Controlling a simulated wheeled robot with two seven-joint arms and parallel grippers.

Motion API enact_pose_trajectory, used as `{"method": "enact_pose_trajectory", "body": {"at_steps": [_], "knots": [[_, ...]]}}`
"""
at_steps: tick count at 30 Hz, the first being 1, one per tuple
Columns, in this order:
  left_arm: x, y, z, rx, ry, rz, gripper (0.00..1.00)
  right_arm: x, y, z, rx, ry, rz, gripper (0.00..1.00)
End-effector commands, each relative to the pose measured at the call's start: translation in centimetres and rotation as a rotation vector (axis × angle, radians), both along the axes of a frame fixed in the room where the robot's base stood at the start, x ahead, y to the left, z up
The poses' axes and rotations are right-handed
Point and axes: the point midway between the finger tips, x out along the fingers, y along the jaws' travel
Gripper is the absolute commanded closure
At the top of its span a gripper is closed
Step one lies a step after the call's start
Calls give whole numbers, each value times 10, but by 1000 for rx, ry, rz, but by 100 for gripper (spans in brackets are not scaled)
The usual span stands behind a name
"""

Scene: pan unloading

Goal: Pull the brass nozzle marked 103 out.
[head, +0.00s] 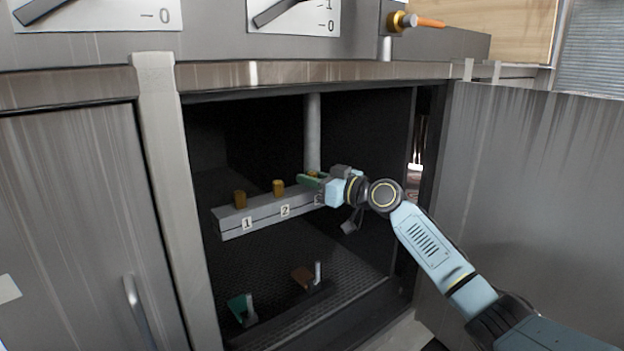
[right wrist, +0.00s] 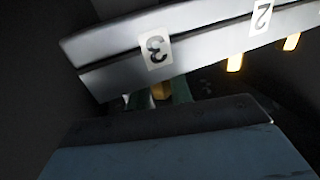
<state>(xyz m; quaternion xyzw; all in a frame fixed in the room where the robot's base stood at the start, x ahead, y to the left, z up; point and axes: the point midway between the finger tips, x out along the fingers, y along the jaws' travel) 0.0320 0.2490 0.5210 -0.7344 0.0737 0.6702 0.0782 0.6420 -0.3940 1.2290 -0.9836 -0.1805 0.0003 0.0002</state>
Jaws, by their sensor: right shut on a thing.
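A grey rail (head: 265,211) inside the open cabinet carries number plates 1 (head: 247,223), 2 (head: 285,210) and a partly covered one at its right end. Brass nozzles stand on it above plate 1 (head: 240,199) and plate 2 (head: 278,187). My right gripper (head: 314,180) is at the rail's right end, its green fingers shut on a brass nozzle. In the right wrist view, this nozzle (right wrist: 161,91) shows between the fingers beside plate 3 (right wrist: 156,49); in the head view it is hidden. I read no 103. My left gripper is out of view.
A grey pipe (head: 313,130) rises behind the rail. Green (head: 238,308) and brown (head: 302,276) pieces sit low in the cabinet. The open door (head: 540,190) stands to the right of my arm. An orange-tipped brass fitting (head: 402,21) sits above the opening.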

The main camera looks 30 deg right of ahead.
Motion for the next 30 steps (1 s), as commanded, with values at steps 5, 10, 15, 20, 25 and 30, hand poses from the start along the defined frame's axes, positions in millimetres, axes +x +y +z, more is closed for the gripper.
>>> {"method": "enact_pose_trajectory", "body": {"at_steps": [5, 10, 15, 20, 25, 30], "knots": [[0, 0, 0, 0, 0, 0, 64, 0, 0, 2, 0, -1, 0, 100], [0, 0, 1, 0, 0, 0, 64, 0, 0, 4, 0, -1, 0, 100], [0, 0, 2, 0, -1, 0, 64, 0, 0, 7, 0, -1, 0, 100], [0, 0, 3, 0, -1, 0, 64, 0, 0, 9, -1, -1, 0, 100], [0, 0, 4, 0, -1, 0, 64, 0, 0, 12, -1, -1, 0, 100], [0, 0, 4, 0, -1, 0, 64, 0, 0, 13, -1, 0, 0, 100]]}}
